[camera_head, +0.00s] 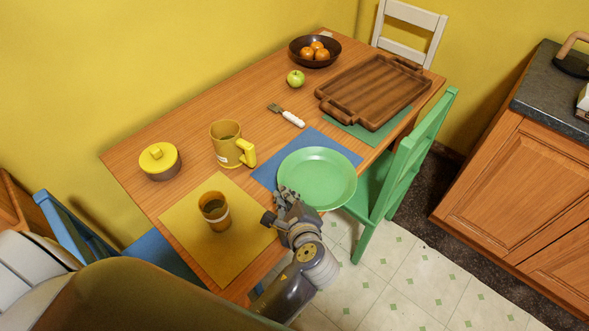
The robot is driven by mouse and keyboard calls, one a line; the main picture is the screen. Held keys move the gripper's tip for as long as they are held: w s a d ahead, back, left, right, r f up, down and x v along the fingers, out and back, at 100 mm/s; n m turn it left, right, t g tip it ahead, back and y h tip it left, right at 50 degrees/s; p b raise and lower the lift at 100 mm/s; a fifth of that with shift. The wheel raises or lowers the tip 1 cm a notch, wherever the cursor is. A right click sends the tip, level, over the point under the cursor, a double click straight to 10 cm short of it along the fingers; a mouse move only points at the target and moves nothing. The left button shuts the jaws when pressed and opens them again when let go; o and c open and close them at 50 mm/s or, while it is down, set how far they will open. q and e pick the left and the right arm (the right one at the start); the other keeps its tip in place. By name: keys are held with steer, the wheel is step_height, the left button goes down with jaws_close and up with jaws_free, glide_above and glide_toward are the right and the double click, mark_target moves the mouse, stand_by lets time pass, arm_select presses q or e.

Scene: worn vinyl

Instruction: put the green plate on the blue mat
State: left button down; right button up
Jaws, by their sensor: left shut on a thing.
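The green plate (318,176) is in the head view at the table's near edge. It covers much of the blue mat (341,148), whose far part and left corner show beyond the plate. The plate's right side reaches past the mat toward the green chair. My left gripper (286,197) is shut on the plate's near left rim. I cannot tell whether the plate touches the mat or is held just above it. My right gripper is not in view.
A yellow mat (180,232) with a cup (215,212) lies left of the plate. A green chair (405,158) stands close on the right.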

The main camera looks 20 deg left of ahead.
arm_select(q)
glide_toward(288, 164)
steer(key=x, duration=0.3)
steer(key=s+x, duration=0.1)
steer(key=x, duration=0.1)
steer(key=shift+w+a+f+p, duration=0.25)
steer(key=shift+a+f+p, duration=0.15)
steer(key=shift+a, duration=0.15)
steer(key=w, duration=0.1)
steer(key=w+a, duration=0.1)
steer(key=w, duration=0.2)
steer(key=shift+a+f, duration=0.2)
steer(key=shift+f, duration=0.15)
steer(key=shift+w+a, duration=0.1)
steer(key=shift+w, duration=0.05)
steer(key=shift+f, duration=0.4)
step_height(288, 164, down, 2)
steer(key=shift+f, duration=0.45)
steer(key=c, duration=2)
jaws_free()
steer(key=shift+f, duration=0.1)
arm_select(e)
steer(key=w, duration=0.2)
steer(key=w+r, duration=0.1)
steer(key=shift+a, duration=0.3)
